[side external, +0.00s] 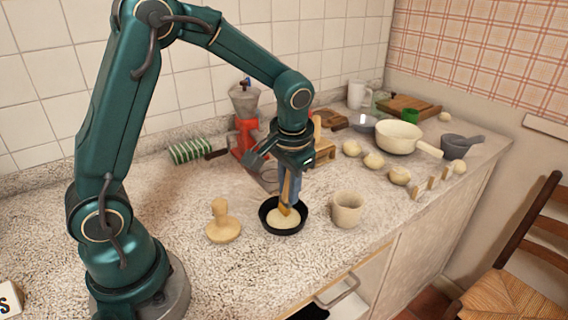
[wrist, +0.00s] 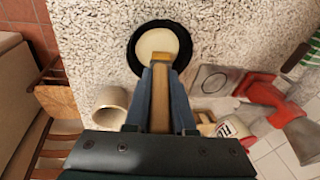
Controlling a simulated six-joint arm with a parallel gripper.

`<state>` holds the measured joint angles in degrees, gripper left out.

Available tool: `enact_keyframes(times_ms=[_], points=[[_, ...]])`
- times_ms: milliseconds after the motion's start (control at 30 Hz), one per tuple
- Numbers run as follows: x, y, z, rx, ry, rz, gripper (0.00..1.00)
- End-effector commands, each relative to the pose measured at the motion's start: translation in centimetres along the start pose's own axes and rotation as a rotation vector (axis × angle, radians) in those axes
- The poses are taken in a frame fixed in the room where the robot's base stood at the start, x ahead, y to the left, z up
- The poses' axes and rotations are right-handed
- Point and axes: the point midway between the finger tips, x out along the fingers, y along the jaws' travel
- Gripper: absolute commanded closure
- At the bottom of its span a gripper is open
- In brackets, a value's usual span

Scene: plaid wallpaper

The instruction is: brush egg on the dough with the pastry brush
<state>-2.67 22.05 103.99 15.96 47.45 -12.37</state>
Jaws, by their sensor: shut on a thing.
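My gripper (side external: 290,188) is shut on the pastry brush (side external: 285,208), which has a wooden handle and yellowish bristles. In the wrist view the brush (wrist: 160,95) lies between the two blue-grey fingers of my gripper (wrist: 160,85) and points at the dough. The pale round dough (side external: 283,219) lies in a small black pan (side external: 264,212) on the counter. The brush tip is over the dough and seems to reach it; I cannot tell whether it touches. The dough also shows in the wrist view (wrist: 157,42). A beige cup (side external: 346,210) stands just right of the pan; its contents are hidden.
A wooden stamp-like tool (side external: 222,225) stands left of the pan. A red grinder (side external: 246,133) is behind. Several dough balls (side external: 373,160), a cream saucepan (side external: 398,137) and a grey mortar (side external: 455,147) are at the back right. The speckled counter (side external: 150,215) is clear at left.

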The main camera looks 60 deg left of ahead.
Motion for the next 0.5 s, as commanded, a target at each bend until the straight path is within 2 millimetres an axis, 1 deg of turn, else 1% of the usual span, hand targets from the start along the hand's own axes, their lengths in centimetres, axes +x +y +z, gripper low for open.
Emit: enact_keyframes(times_ms=[500], points=[[0.76,0.15,0.12,0.0,-0.001,0.0,1.0]])
